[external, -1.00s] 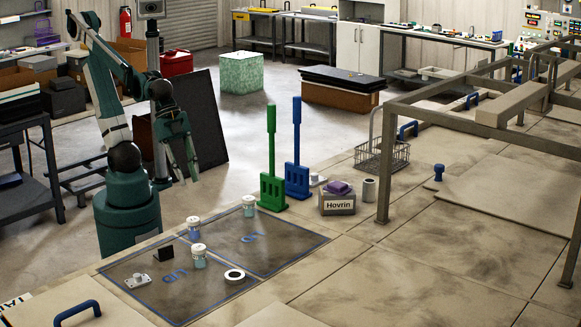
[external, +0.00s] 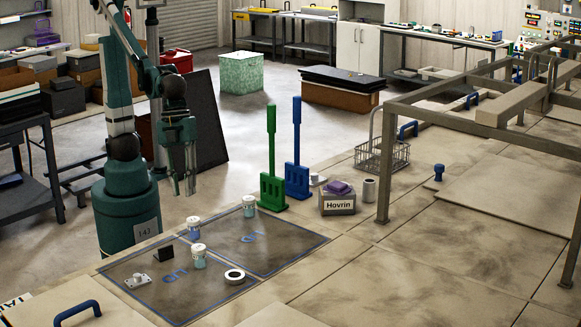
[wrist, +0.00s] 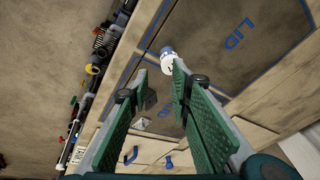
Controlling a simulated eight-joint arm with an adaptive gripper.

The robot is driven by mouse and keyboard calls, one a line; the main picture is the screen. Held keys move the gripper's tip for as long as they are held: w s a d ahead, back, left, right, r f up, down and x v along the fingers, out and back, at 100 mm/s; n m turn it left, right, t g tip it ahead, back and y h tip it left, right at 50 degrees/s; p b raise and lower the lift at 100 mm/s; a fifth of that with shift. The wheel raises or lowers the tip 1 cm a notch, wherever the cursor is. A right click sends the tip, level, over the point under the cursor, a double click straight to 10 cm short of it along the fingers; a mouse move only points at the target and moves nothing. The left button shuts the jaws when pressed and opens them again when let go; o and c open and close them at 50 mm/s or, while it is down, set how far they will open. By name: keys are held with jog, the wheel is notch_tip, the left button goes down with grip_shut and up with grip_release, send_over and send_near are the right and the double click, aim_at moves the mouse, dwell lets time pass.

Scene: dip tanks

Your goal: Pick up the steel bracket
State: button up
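A small dark angular piece (external: 163,253) stands on the left outlined panel and looks like the steel bracket. A light grey plate with raised bits (external: 138,281) lies just in front of it; I cannot be sure which is the bracket. In the wrist view, a grey angular piece (wrist: 150,98) shows between the fingers, farther away. My gripper (external: 184,192) hangs pointing down above the area behind the panels, well apart from both pieces. In the wrist view, its green-padded fingers (wrist: 161,64) are spread with nothing held.
White-lidded jars (external: 199,256) (external: 193,228) (external: 249,206) and a white ring (external: 235,276) stand on or near the blue-outlined panels. Green (external: 272,160) and blue (external: 297,150) upright paddles stand behind. A labelled grey box (external: 337,202) and wire basket (external: 382,155) are to the right.

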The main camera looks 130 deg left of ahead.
jog(key=w+d+f+m+g+p, duration=0.1)
jog(key=w+d+m+g+p, duration=0.1)
jog(key=w+d+m, duration=0.4)
jog(key=m+g+p, duration=0.1)
jog(key=m+p, duration=0.1)
send_over(165, 247)
jog(key=a, duration=0.2)
jog(key=f, duration=0.2)
jog(key=shift+s+d+f, duration=0.2)
jog(key=shift+d+f, duration=0.05)
jog(key=shift+f, duration=0.15)
jog(key=shift+d+f, duration=0.1)
jog(key=shift+d+f, duration=0.15)
jog(key=shift+f, duration=1.1)
jog(key=shift+f+p, duration=0.1)
jog(key=shift+p, duration=0.2)
jog(key=shift+d+f, duration=0.2)
jog(key=shift+f, duration=1.05)
jog(key=shift+d+f, duration=0.15)
jog(key=shift+f, duration=1.1)
grip_shut()
